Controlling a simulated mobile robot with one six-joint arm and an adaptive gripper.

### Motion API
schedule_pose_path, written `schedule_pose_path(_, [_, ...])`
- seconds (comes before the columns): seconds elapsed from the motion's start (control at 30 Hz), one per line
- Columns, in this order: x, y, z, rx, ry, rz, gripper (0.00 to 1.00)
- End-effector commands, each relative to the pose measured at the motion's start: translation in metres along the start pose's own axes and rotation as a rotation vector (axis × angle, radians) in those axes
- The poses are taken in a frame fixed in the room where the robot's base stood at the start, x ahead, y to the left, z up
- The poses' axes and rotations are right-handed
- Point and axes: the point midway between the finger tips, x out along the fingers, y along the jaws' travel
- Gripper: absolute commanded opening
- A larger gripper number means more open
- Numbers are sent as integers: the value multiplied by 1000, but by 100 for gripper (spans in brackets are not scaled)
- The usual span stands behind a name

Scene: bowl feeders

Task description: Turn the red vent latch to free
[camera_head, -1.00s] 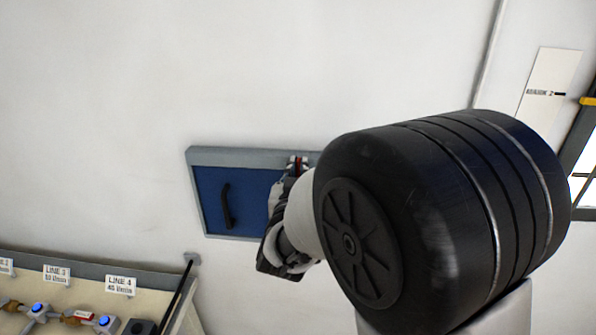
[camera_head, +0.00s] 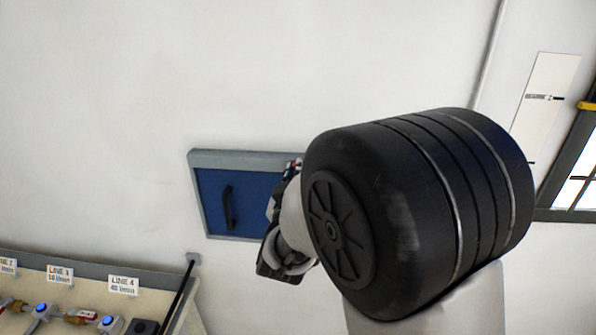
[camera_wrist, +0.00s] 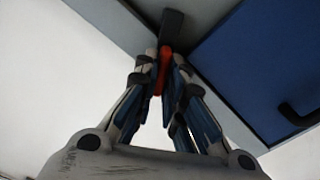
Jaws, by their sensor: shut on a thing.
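The red vent latch (camera_wrist: 163,72) shows in the wrist view as a narrow red piece between my fingertips, with a dark block (camera_wrist: 172,28) just beyond it. My gripper (camera_wrist: 162,64) is shut on the latch, one finger on each side. In the head view a small bit of the red latch (camera_head: 294,165) shows at the top right of the blue vent panel (camera_head: 252,200). My gripper and arm cover most of that right edge there. How far the latch is turned cannot be told.
The panel has a grey frame (camera_head: 195,190) and a black handle (camera_head: 229,207); it looks closed. A bench (camera_head: 165,292) with labelled valve lines stands at lower left. The wall above the panel is bare. A window (camera_head: 580,185) is at the right.

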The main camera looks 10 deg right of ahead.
Motion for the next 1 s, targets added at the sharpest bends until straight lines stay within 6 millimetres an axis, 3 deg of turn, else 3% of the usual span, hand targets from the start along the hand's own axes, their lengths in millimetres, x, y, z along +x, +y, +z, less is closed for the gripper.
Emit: schedule_pose_path(1.0, [0, -4, 1, -904, 0, -2, 0])
